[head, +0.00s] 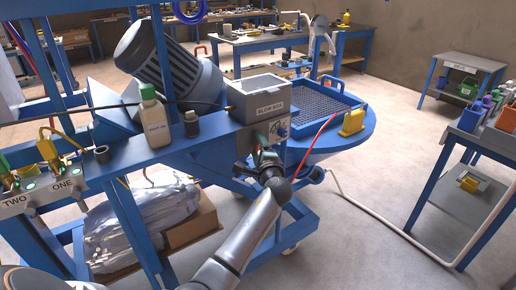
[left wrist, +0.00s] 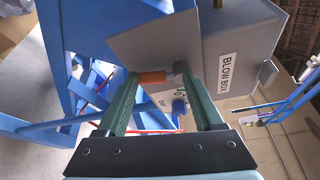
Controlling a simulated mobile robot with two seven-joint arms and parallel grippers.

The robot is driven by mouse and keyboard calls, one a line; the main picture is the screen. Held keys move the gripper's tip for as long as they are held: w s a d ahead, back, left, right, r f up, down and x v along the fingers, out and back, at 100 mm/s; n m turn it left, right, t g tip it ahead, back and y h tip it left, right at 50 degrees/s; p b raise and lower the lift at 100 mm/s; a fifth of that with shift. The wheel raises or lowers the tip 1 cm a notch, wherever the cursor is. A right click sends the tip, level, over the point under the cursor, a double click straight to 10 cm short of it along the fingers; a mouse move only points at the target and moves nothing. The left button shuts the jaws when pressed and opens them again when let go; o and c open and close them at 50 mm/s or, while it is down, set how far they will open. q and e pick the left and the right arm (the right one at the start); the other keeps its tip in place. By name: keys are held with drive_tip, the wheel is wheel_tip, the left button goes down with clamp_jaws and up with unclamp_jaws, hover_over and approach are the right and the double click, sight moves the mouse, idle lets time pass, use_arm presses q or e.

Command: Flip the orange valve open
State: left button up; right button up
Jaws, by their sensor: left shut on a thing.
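The orange valve (left wrist: 152,77) shows in the left wrist view as a small orange handle, below the grey box labelled BLOW BOX (left wrist: 235,65). My left gripper (left wrist: 157,73) has its two green fingers on either side of the handle, shut on it. In the head view my left gripper (head: 265,158) is at the lower front of the blow box (head: 260,97), and I cannot make out the valve there. A blue knob (left wrist: 179,106) sits close by the fingers. My right gripper is in neither view.
A white bottle (head: 153,117) and a small dark bottle (head: 191,124) stand on the blue bench left of the box. A red hose (head: 310,148) runs right of my gripper. A yellow part (head: 352,121) sits on the round blue table's edge. Floor at right is mostly clear.

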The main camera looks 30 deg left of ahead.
use_arm(q)
drive_tip(key=f+n+b, duration=0.1)
drive_tip(key=b, duration=0.2)
drive_tip(key=shift+w+t+b, duration=0.15)
drive_tip(key=shift+t+b, duration=0.15)
drive_tip(key=shift+b, duration=0.05)
drive_tip(key=shift+w+d+r+n+y+b, duration=0.15)
drive_tip(key=shift+r+n+y+b, duration=0.2)
drive_tip(key=shift+n+b, duration=0.6)
drive_tip(key=o, duration=1.4)
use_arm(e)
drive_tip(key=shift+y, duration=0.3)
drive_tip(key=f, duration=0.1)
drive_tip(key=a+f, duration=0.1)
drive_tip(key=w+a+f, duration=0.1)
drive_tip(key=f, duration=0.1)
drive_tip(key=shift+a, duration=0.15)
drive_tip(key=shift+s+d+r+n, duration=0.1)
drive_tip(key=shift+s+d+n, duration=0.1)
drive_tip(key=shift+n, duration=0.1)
